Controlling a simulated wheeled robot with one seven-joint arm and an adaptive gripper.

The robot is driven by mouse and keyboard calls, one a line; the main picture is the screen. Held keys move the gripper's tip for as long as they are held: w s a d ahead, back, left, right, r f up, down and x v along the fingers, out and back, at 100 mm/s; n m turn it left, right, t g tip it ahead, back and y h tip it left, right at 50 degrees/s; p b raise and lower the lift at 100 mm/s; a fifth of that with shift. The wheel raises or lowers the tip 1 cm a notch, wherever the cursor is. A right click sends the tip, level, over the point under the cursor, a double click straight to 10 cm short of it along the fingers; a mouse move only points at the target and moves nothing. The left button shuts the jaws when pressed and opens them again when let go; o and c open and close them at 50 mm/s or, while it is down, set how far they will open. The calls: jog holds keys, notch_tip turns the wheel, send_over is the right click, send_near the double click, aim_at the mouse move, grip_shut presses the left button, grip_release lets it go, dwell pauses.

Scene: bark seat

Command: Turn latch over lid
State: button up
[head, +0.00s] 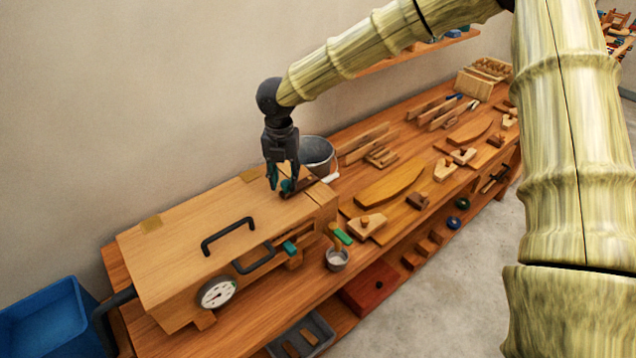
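A long wooden box (185,240) with a flat lid lies on the bench in the head view. A black handle (228,236) stands on the lid. A small dark latch bar with a teal end (300,186) sits at the box's far right end. My gripper (283,184) points down right at this bar. Its two fingers look apart, with the teal end close to or between them. I cannot tell whether they touch it. A second teal piece (290,247) is on the box's front, beside a black front handle (254,260).
A round gauge (217,293) is on the box's front. A grey bucket (318,156) stands behind the gripper, close to it. A metal cup (336,259) stands in front. Wooden tools and pieces (390,184) cover the bench to the right. A blue bin (45,318) is at lower left.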

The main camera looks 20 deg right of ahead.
jog(key=shift+r+p, duration=0.95)
jog(key=shift+r, duration=3.2)
jog(key=shift+f, duration=0.1)
